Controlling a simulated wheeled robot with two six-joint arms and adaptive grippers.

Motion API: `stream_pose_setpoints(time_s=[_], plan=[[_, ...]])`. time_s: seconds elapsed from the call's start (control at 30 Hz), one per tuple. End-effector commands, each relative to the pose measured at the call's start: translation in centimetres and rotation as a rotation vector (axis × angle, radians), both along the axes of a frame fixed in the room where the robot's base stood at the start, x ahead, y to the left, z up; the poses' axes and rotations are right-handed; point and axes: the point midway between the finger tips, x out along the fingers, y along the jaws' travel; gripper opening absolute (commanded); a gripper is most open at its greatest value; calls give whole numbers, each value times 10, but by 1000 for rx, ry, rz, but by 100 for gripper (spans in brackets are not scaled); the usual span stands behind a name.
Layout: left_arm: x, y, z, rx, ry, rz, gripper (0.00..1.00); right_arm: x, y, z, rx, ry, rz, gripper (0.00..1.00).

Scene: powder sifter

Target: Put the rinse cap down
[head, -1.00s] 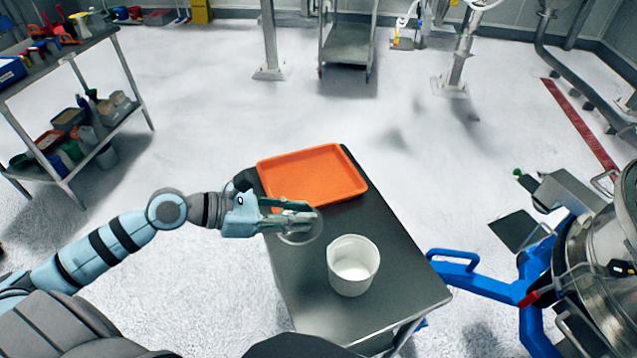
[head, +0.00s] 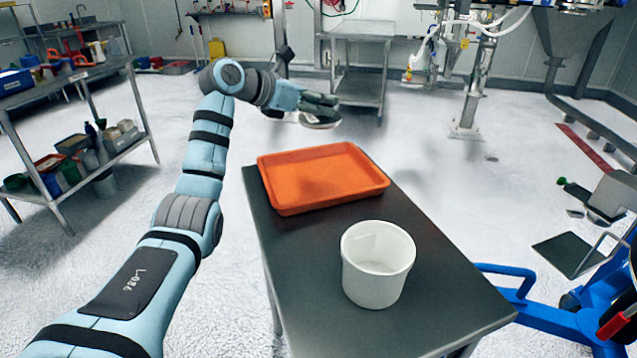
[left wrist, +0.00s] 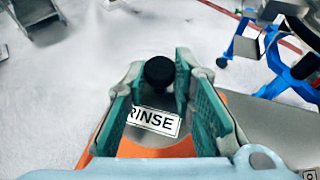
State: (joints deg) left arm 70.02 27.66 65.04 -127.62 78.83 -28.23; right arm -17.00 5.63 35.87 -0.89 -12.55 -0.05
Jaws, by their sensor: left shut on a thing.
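The tray looks empty and lies on the dark table. My right gripper is not in view.
A white bucket (head: 377,262) with an open top stands on the dark table (head: 325,305), in front of the tray. Blue machine legs (head: 545,312) are close to the table's right. A shelf rack (head: 150,160) stands at left. Open floor lies beyond the table.

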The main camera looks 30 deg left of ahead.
Motion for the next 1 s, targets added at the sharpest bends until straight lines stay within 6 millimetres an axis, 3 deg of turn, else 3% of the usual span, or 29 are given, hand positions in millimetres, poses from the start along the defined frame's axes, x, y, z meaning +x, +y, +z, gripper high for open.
stream_pose_setpoints(time_s=[0.03, 0.1, 0.23, 0.37, 0.6, 0.9, 0.93, 1.0], plan=[[0, 0, -29, 1, 5, -1, 0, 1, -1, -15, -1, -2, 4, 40], [-1, 0, -58, 1, 4, -1, 0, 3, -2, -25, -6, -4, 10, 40], [-1, 1, -97, 0, 1, 0, 0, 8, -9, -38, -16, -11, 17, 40], [0, 1, -114, 0, -1, 1, 0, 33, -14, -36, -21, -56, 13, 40], [0, 0, -155, 0, 0, 0, 0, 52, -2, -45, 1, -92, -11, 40], [0, 0, -156, 0, -2, 0, 0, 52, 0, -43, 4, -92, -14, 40], [0, 0, -156, 0, -1, 0, 25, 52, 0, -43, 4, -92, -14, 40], [0, 0, -156, 0, -2, 0, 36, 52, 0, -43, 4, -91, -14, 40]])
